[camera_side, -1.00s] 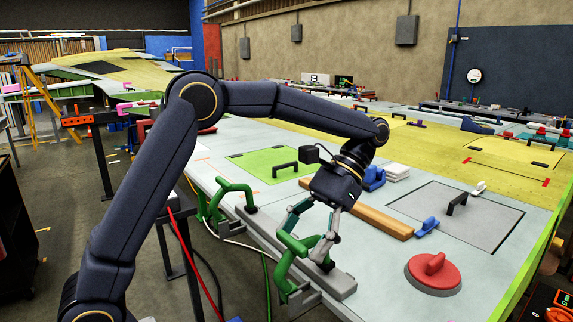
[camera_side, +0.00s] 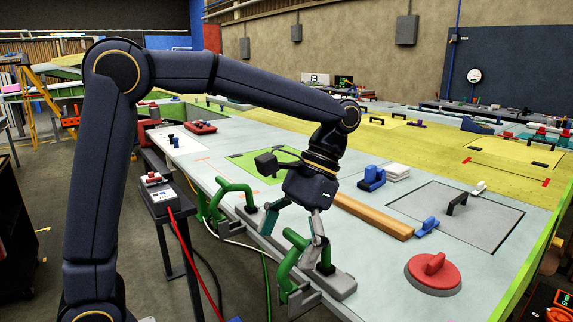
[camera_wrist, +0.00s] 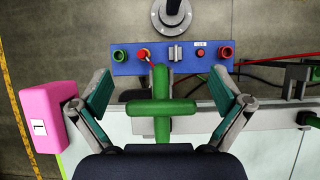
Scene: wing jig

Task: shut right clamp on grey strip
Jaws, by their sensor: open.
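The right clamp (camera_side: 290,262) is green and stands at the front edge of the table, on the grey strip (camera_side: 338,284). My gripper (camera_side: 294,230) is open above and just left of this clamp in the side view, with its right finger close to the clamp's top. In the wrist view a green clamp with a T-shaped handle (camera_wrist: 160,108) lies between my spread fingers (camera_wrist: 160,96), apart from both. Whether the clamp's jaw presses on the strip cannot be told.
Another green clamp (camera_side: 233,190) stands to the left on the same edge. A wooden bar (camera_side: 372,215) and a red suction cup (camera_side: 433,272) lie on the table. The wrist view shows a blue button panel (camera_wrist: 185,66) and a pink block (camera_wrist: 45,125) by my left finger.

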